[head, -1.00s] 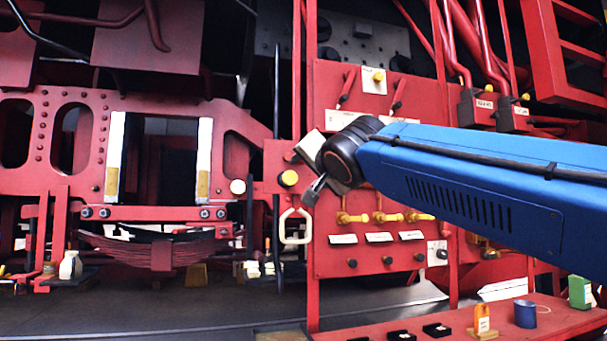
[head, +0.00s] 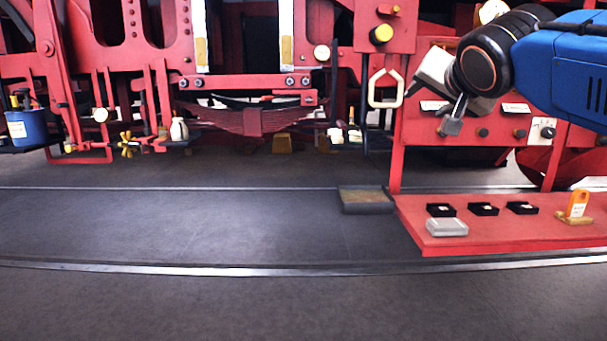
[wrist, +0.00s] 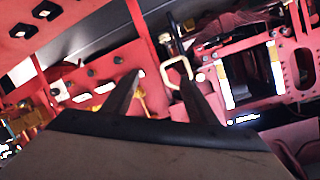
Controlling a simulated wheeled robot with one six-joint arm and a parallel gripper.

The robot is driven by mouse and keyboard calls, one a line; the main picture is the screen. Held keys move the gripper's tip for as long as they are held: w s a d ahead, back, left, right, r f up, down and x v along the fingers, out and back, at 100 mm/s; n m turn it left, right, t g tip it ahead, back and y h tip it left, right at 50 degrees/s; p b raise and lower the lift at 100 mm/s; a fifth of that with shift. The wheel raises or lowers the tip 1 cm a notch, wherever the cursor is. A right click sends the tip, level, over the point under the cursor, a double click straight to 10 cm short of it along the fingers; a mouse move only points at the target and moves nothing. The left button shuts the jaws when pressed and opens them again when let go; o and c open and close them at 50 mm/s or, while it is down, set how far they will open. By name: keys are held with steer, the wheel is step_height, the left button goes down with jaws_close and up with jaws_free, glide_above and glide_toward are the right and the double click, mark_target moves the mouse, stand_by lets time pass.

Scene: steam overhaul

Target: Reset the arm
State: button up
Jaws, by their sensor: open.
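My gripper (head: 452,122) is at the end of my blue arm, in the upper right of the head view, in front of the red panel (head: 425,148). In the wrist view my gripper (wrist: 160,98) shows two dark fingers spread apart with nothing between them. A pale loop handle (head: 386,88) hangs on the panel's left edge, left of my gripper and apart from it in the head view. The handle also shows in the wrist view (wrist: 178,72), beyond the fingers.
A red shelf (head: 500,232) at right holds several small black trays, a grey box (head: 446,227) and an orange bottle (head: 577,204). A dark block (head: 365,199) lies on the floor left of it. A blue bucket (head: 27,128) stands far left. The floor in front (head: 200,228) is clear.

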steer(key=s+d+f+n+g, duration=0.1)
steer(key=s+f+n+g, duration=0.1)
steer(key=s+f, duration=0.6)
steer(key=s+f+n+g, duration=0.2)
steer(key=s+f, duration=0.6)
steer(key=f, duration=1.2)
steer(key=s+d+f+n+g+y, duration=0.1)
steer(key=s+f+n+g, duration=0.2)
steer(key=s+f, duration=0.6)
step_height(320, 180, down, 6)
steer(key=g, duration=0.2)
steer(key=shift+d+r+g, duration=0.15)
steer(key=shift+d+g, duration=0.15)
steer(key=shift+g, duration=0.1)
steer(key=shift+c, duration=0.7)
